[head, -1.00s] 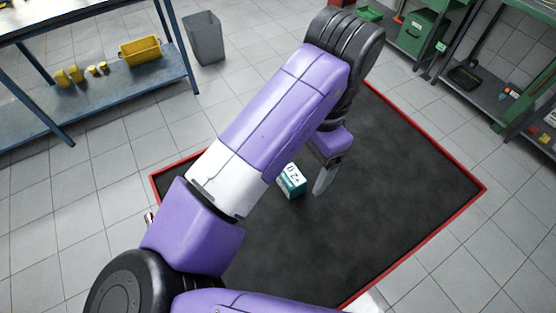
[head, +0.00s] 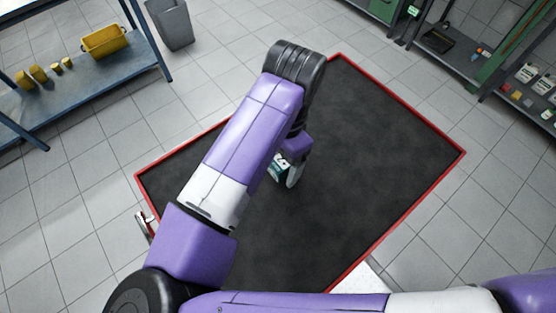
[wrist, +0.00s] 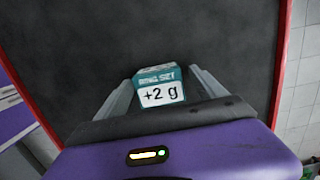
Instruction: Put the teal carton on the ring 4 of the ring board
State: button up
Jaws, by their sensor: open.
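The teal carton (wrist: 160,77) shows in the wrist view with a white label reading "+2 g". It sits between the two fingers of my open gripper (wrist: 160,88), over the black mat; I cannot tell whether a finger touches it. In the head view the teal carton (head: 278,170) is partly hidden behind my arm and my gripper (head: 291,178). The ring board is not recognizable in either view.
The black mat (head: 370,150) with a red border lies on the tiled floor, mostly clear. A blue shelf (head: 90,75) with a yellow bin (head: 105,41) stands at upper left, near a grey bin (head: 170,24). A shelf with small items (head: 530,85) stands at upper right.

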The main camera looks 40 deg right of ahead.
jog(key=shift+c, duration=0.4)
jog(key=c, duration=1.5)
jog(key=shift+r, duration=0.1)
